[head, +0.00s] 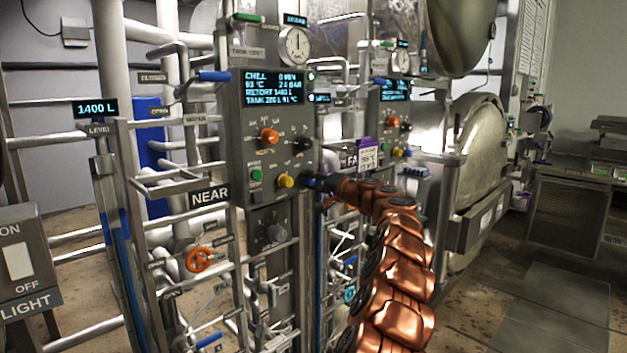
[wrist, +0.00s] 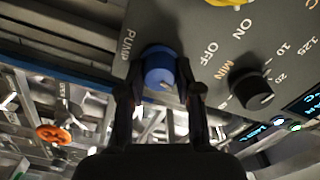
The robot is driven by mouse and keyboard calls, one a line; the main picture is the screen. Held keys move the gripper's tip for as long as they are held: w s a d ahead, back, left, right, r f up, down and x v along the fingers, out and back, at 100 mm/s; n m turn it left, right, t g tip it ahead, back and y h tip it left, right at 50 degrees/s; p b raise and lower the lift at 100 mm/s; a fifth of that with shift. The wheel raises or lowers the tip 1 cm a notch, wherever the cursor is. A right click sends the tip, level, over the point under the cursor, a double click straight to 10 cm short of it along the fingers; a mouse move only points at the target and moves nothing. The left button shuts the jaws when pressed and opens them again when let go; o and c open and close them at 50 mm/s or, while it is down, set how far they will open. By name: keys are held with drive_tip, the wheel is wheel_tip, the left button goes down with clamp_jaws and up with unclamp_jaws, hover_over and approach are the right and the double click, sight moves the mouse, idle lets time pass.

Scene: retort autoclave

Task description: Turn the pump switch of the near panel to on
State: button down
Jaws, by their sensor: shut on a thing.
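The near panel (head: 238,120) is a grey box with a lit screen, knobs and buttons, above a NEAR sign (head: 210,196). In the wrist view its pump switch (wrist: 160,66) is a blue round knob beside the word PUMP. The words ON and OFF stand to its right; I cannot tell surely where its pointer aims. My gripper (wrist: 160,88) is shut on the blue knob, one finger on each side. In the head view my gripper (head: 318,184) is at the panel's lower right edge, and the knob is mostly hidden there.
A black knob (wrist: 250,88) sits close to the right of my fingers in the wrist view. An orange knob (head: 268,136), green button (head: 256,174) and yellow button (head: 286,181) are on the panel. The far panel (head: 388,105) stands behind. Pipes and an orange handwheel (head: 199,260) are below.

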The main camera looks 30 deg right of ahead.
drive_tip(key=shift+m+p, duration=0.3)
drive_tip(key=shift+m, duration=0.8)
drive_tip(key=c, duration=0.8)
unclamp_jaws()
drive_tip(key=shift+s, duration=0.1)
drive_tip(key=shift+v, duration=5.9)
drive_tip(key=shift+d, duration=0.1)
